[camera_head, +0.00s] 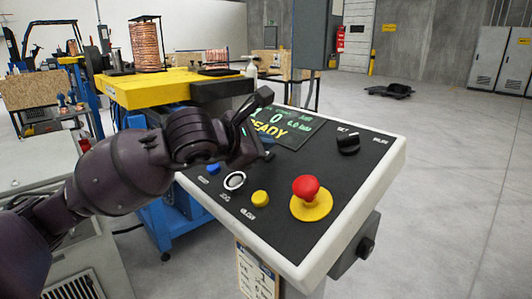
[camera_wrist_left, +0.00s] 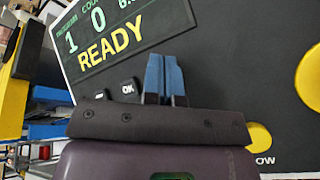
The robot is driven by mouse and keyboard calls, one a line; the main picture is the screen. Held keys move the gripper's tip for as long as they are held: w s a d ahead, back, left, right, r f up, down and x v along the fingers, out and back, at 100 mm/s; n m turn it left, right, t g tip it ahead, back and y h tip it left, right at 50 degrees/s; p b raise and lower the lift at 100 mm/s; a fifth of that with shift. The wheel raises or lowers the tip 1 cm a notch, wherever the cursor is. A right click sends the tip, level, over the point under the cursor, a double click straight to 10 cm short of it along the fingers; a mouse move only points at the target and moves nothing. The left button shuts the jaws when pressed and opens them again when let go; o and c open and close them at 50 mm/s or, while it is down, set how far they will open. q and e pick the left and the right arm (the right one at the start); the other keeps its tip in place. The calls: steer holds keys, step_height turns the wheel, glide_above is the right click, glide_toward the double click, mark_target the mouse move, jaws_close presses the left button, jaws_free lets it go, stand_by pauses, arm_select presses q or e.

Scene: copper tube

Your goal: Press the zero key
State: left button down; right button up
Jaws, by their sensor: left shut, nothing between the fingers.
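The control panel (camera_head: 375,162) has a black face with a screen (camera_head: 285,128) that reads READY. In the left wrist view the screen (camera_wrist_left: 120,35) also shows a 1 and a 0. Below it are a dark OK key (camera_wrist_left: 128,87) and another dark key (camera_wrist_left: 100,95) whose mark I cannot read. No key marked zero can be made out; my gripper hides part of the key row. My left gripper (camera_head: 262,155) is over the panel by the screen's lower edge. Its blue fingers (camera_wrist_left: 165,70) are together and empty; contact with the panel cannot be told. My right gripper is not in view.
The panel also bears a red mushroom button (camera_head: 306,187), a yellow button (camera_head: 260,198), a white-ringed button (camera_head: 234,181), a blue button (camera_head: 213,168) and a black knob (camera_head: 348,143). A yellow-topped machine (camera_head: 165,87) with a copper coil (camera_head: 145,47) stands behind. Floor at right is largely clear.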

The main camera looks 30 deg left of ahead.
arm_select(q)
steer(key=shift+s+r, duration=0.2)
steer(key=shift+r, duration=0.15)
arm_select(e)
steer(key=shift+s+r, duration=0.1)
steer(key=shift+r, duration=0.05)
arm_select(q)
steer(key=shift+a, duration=0.1)
steer(key=shift+s+a+r+p, duration=0.15)
steer(key=shift+r+p, duration=0.1)
steer(key=shift+r, duration=0.2)
steer(key=shift+s+d+r+p, duration=0.15)
steer(key=shift+r+p, duration=0.1)
steer(key=shift+r, duration=0.2)
steer(key=r, duration=0.1)
steer(key=s+r+p, duration=0.1)
steer(key=shift+s+a+r, duration=0.15)
steer(key=shift+a+r, duration=0.15)
steer(key=shift+r, duration=0.1)
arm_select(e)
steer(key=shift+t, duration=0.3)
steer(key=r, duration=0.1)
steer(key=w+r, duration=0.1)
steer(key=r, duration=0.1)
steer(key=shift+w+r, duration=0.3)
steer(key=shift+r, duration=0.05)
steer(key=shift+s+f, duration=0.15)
